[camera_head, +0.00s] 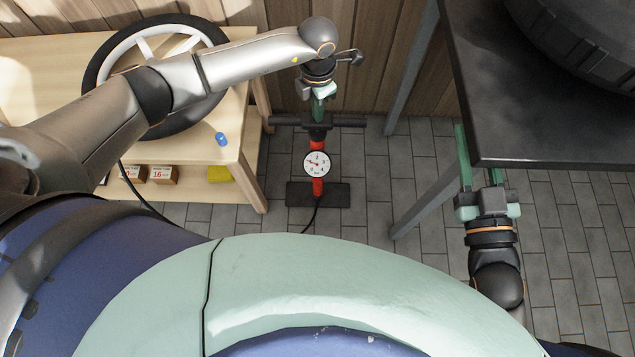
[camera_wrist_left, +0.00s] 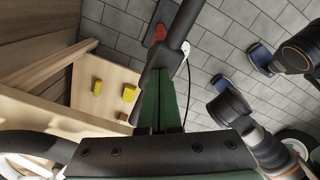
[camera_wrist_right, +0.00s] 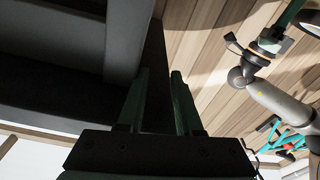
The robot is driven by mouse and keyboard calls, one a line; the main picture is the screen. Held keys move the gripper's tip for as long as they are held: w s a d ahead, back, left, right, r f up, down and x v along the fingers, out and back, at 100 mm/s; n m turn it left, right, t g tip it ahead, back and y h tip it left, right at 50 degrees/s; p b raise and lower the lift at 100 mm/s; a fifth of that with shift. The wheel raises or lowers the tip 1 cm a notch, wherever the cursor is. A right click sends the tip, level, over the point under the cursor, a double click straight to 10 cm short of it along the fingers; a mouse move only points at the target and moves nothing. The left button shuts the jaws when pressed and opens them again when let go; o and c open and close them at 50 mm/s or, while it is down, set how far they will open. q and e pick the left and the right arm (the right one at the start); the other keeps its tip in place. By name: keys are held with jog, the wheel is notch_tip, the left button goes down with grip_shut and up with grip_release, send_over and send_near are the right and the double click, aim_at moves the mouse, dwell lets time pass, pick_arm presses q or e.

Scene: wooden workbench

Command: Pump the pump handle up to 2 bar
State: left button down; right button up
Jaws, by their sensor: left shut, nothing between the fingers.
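The floor pump has a red body (camera_head: 318,187) and a black foot plate (camera_head: 333,195) on the tiles. Its black crossbar handle (camera_head: 349,122) lies over the top of the body. A round white gauge (camera_head: 316,164) faces up; its small red needle points left, and the exact reading is too small to tell. My left gripper (camera_head: 318,112) is shut and empty at the handle's middle; in the left wrist view its fingertips (camera_wrist_left: 168,82) overlap the dark handle (camera_wrist_left: 182,25), contact unclear. My right gripper (camera_head: 476,150) is open and empty; its fingers (camera_wrist_right: 161,74) are apart.
A wooden bench (camera_head: 240,112) at left carries a spoked wheel (camera_head: 92,72) and a blue item (camera_head: 221,138); small boxes (camera_head: 163,175) sit on its lower shelf. A dark table (camera_head: 545,150) with a tire (camera_head: 590,50) stands at right, close to my right gripper. Wood wall behind.

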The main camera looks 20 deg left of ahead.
pick_arm(q)
jog(key=shift+a+r+p, duration=0.1)
jog(key=shift+r+p, duration=0.7)
jog(key=shift+r, duration=0.45)
notch_tip(320, 180, up, 2)
jog(key=shift+p, duration=0.85)
notch_tip(320, 180, up, 11)
jog(key=p, duration=0.8)
pick_arm(e)
jog(key=s+f+m+g+h, duration=0.2)
jog(key=s+f+m+g, duration=0.1)
jog(key=s+f+g, duration=0.4)
notch_tip(320, 180, down, 4)
jog(key=shift+s+a+f+g+h, duration=0.1)
jog(key=shift+s+a+g+h, duration=0.3)
jog(key=shift+g, duration=0.6)
jog(key=shift+w, duration=0.1)
pick_arm(q)
jog(key=shift+d, duration=0.2)
